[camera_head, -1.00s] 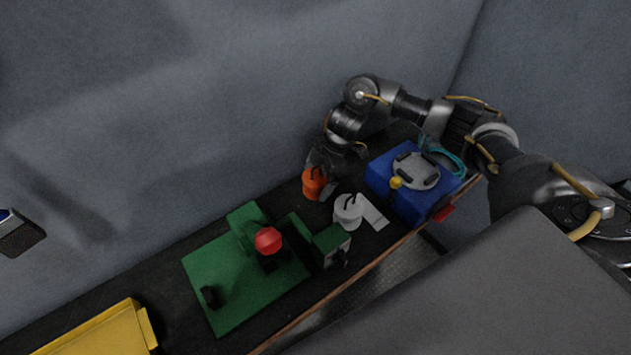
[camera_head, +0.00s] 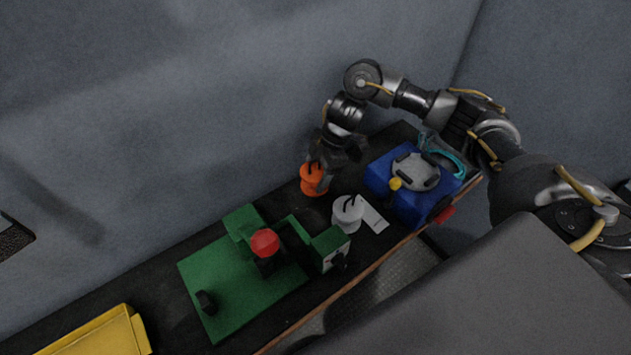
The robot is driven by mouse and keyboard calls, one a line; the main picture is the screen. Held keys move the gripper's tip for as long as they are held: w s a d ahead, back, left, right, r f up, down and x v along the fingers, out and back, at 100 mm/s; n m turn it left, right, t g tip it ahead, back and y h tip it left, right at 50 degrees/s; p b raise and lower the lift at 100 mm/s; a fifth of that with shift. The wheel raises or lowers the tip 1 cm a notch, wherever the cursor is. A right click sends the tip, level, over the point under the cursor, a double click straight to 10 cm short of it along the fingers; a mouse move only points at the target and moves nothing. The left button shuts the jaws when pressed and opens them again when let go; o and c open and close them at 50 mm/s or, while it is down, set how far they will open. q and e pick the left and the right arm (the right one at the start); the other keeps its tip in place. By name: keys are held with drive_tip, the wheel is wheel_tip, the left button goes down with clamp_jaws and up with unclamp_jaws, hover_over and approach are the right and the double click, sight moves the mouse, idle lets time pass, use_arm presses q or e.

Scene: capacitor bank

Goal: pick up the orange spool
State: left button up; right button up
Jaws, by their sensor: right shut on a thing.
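The orange spool (camera_head: 310,184) stands near the back edge of the dark bench, towards the wall. My right gripper (camera_head: 318,170) comes down over it from the upper right and is shut on it. The fingers hide part of the spool's upper right side. I cannot tell whether the spool is clear of the bench top. My left gripper does not clearly show; only a dark piece of my left arm is at the left edge.
A white spool (camera_head: 347,213) stands close in front, beside a white label (camera_head: 373,218). A blue box (camera_head: 408,203) is to the right. A green fixture (camera_head: 228,291) with a red knob (camera_head: 265,243) is to the left. A yellow tray (camera_head: 104,335) lies at lower left.

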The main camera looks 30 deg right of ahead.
use_arm(q)
wheel_tip(320, 180, down, 3)
drive_tip(key=shift+r+b, duration=0.1)
drive_tip(key=shift+b, duration=0.9)
use_arm(e)
drive_tip(key=s+d+r, duration=0.6)
drive_tip(key=s+r, duration=0.4)
drive_tip(key=s, duration=0.2)
drive_tip(key=shift+s, duration=0.35)
use_arm(q)
drive_tip(key=shift+s+r+p, duration=0.1)
drive_tip(key=shift+r+p, duration=0.4)
use_arm(e)
drive_tip(key=w+a+m+t, duration=0.2)
drive_tip(key=w+a+m, duration=0.2)
drive_tip(key=a, duration=0.6)
drive_tip(key=shift+w+f+m+h, duration=0.3)
drive_tip(key=shift+f+m+h, duration=0.1)
drive_tip(key=shift+m, duration=0.4)
